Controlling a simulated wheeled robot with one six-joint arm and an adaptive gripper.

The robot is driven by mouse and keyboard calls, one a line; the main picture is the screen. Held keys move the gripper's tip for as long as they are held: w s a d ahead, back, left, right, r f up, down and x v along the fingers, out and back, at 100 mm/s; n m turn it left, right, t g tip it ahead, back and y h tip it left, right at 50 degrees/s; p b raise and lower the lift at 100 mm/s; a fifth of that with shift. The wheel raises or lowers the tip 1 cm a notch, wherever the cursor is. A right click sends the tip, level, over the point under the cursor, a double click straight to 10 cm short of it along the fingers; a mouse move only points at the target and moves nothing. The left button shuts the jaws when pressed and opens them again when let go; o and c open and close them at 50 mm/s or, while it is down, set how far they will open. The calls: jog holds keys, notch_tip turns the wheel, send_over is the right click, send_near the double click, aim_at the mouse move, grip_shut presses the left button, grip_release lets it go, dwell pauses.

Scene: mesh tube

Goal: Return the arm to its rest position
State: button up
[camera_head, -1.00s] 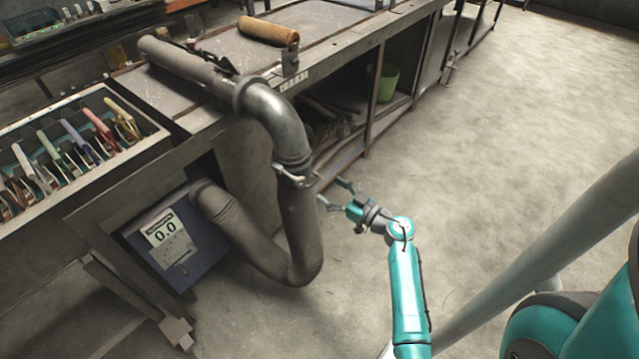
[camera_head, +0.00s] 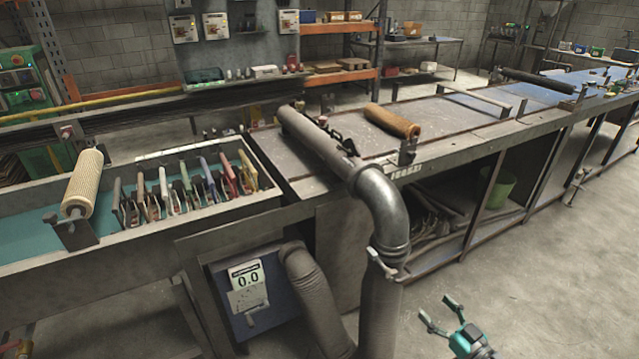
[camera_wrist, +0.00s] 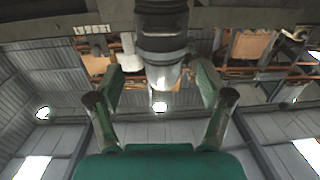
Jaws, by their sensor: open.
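My gripper (camera_head: 440,318) shows at the lower right of the head view, over the concrete floor and right of the grey duct pipe (camera_head: 381,205). Its two fingers are spread apart with nothing between them. In the wrist view my gripper (camera_wrist: 158,90) is also open, its green-padded fingers standing either side of the frame's middle. A dark round pipe end (camera_wrist: 162,40) is seen beyond and above the fingers, apart from them. Most of my arm is outside the head view.
The workbench (camera_head: 450,120) runs from the middle to the back right. A tray (camera_head: 150,235) of coloured-handled tools is at left. A blue box (camera_head: 225,290) reading 0.0 sits below, joined by a flexible hose (camera_head: 315,300). A green bucket (camera_head: 498,188) stands under the bench. The floor at right is clear.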

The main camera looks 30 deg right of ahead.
jog(key=s+a+r+t+h, duration=0.15)
jog(key=s+a, duration=0.25)
jog(key=a, duration=0.7)
jog(key=s+a+r+t+y, duration=0.1)
jog(key=s+a+r+t, duration=0.2)
jog(key=a, duration=0.8)
jog(key=s+a+r+g, duration=0.1)
jog(key=s+a+g, duration=0.3)
jog(key=s, duration=0.7)
jog(key=s+a+r+g, duration=0.2)
jog(key=s+a+g, duration=0.1)
jog(key=s, duration=0.7)
jog(key=shift+s+a+g, duration=0.35)
jog(key=shift+s+a, duration=0.05)
jog(key=shift+a, duration=0.5)
